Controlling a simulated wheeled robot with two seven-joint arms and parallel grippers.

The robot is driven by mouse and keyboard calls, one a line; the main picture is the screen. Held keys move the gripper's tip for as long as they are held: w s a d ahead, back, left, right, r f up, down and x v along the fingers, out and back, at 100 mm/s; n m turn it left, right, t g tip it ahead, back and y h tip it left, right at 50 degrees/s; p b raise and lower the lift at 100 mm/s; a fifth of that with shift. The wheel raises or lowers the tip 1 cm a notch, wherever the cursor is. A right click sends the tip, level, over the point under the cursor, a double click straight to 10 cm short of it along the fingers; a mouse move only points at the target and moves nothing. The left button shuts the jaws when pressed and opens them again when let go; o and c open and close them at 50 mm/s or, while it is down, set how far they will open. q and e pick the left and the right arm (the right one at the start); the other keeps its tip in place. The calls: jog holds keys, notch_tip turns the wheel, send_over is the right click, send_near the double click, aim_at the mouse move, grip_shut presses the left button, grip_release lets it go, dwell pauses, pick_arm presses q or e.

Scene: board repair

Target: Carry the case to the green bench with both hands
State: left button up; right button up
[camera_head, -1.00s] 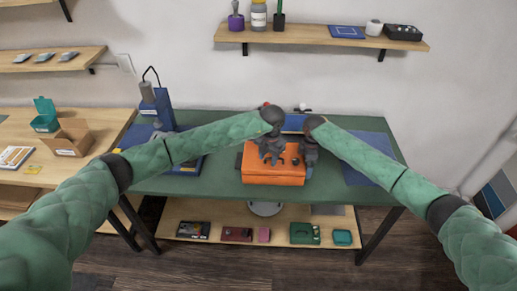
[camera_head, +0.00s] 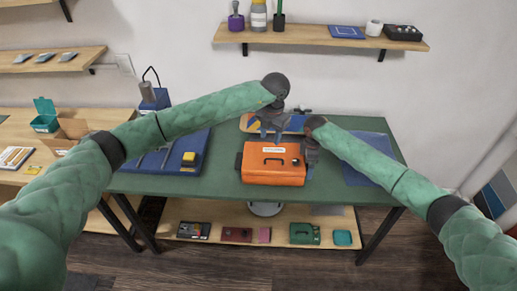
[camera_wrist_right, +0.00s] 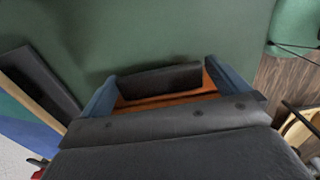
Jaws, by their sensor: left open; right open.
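The orange case (camera_head: 272,165) sits on the green bench (camera_head: 222,185) near its front middle, with a white label on its lid and a dark part at its left side. My left gripper (camera_head: 270,134) is open and empty, raised above the back of the case and clear of it. My right gripper (camera_head: 309,160) is open at the case's right side. In the right wrist view its blue fingers (camera_wrist_right: 168,85) stand either side of a black bar (camera_wrist_right: 160,80) with orange next to it. Whether they touch is unclear.
A blue mat with a yellow block (camera_head: 189,157) lies on the bench's left. Another blue mat (camera_head: 366,165) lies on the right. A shelf under the bench (camera_head: 275,238) holds several small boxes. A wooden-edged board (camera_head: 248,121) is behind the case.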

notch_tip(320, 180, up, 12)
dwell(0.6)
jog(key=shift+f, duration=0.1)
